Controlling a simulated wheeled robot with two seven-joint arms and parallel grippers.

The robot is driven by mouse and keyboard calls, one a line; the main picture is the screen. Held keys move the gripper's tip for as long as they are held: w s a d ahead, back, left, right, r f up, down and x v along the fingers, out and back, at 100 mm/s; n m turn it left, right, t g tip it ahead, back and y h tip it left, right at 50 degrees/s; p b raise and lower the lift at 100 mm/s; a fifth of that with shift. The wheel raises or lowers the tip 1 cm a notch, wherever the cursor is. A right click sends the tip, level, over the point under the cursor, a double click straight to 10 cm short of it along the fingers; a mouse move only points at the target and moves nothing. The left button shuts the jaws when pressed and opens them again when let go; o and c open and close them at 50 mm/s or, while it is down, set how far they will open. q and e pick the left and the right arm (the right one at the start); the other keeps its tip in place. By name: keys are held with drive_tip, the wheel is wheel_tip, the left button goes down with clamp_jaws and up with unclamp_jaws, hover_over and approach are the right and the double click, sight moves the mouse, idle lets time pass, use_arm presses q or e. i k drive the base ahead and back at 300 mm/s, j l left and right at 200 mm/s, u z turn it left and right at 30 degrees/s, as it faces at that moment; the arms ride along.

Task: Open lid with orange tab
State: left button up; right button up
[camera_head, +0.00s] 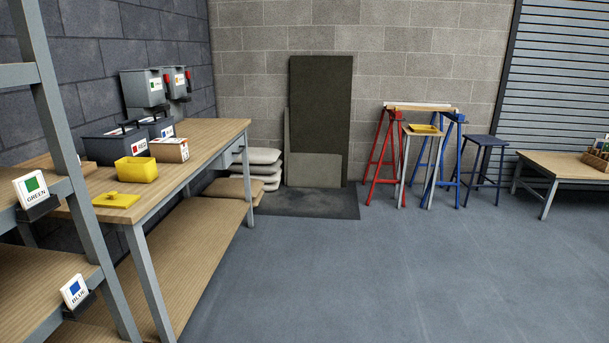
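Two grey boxes hang on the dark wall above the workbench at the left. The nearer wall box (143,89) bears a white label with a green mark and has a red part at its right side. The farther wall box (174,82) bears a white label that looks orange or yellow, with another red part beside it. Both look closed, but they are too small to make out a tab clearly. Neither of my grippers is in view.
The workbench (212,133) holds dark toolboxes (105,149), a yellow bin (137,171), a loose yellow lid (116,201) and a small carton (170,151). A shelf rack (75,190) stands near left. Trestles (385,150) stand at the back. The floor (370,270) is clear.

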sight(162, 154)
drive_tip(key=i+u, duration=0.2)
drive_tip(key=i, duration=0.4)
drive_tip(key=i+l+u, duration=0.1)
drive_tip(key=i+u, duration=0.15)
drive_tip(key=i, duration=0.35)
drive_tip(key=i+l+u, duration=0.2)
drive_tip(key=i, duration=0.4)
